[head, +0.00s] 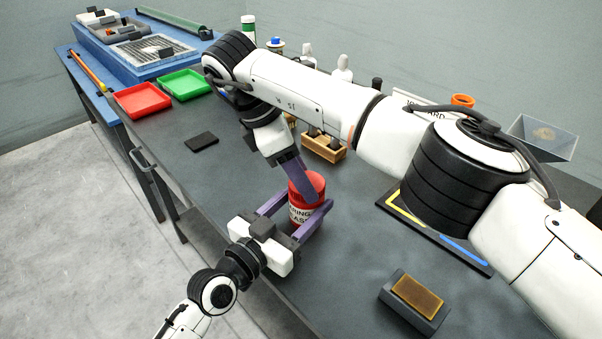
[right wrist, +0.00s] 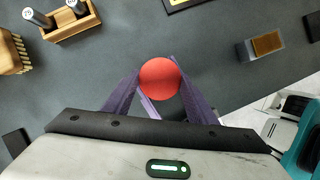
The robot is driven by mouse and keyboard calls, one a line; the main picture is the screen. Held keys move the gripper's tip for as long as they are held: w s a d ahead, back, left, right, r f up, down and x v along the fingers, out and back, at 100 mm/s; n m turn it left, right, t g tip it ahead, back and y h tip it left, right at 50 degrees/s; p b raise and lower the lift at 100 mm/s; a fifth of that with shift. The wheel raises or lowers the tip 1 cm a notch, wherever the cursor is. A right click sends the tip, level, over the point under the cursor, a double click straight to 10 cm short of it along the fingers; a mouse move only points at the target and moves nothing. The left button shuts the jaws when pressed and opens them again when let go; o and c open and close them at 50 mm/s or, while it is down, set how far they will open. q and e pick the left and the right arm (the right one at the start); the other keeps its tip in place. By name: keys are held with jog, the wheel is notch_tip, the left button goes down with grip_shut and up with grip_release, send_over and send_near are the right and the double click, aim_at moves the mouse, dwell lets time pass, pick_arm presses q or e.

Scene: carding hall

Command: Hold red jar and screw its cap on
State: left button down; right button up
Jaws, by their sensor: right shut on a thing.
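The red jar (head: 299,214) stands upright on the dark bench, with a white lettered label. A red round cap (head: 310,182) shows at its top; how it sits on the jar is unclear. In the right wrist view the cap (right wrist: 160,78) is a red disc between purple fingers. My right gripper (head: 297,178) comes down from above and is shut on the cap. My left gripper (head: 308,203) has its purple fingers on either side of the jar's body, low over the bench. Whether they press on the jar is not clear.
A dark block with a tan pad (head: 418,297) lies front right. A red tray (head: 142,99) and a green tray (head: 185,84) are far left. Bench between trays and jar is mostly clear, except a small black slab (head: 201,141).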

jog(key=o, duration=1)
jog(key=shift+r, duration=0.15)
jog(key=shift+r, duration=2.15)
jog(key=shift+c, duration=0.4)
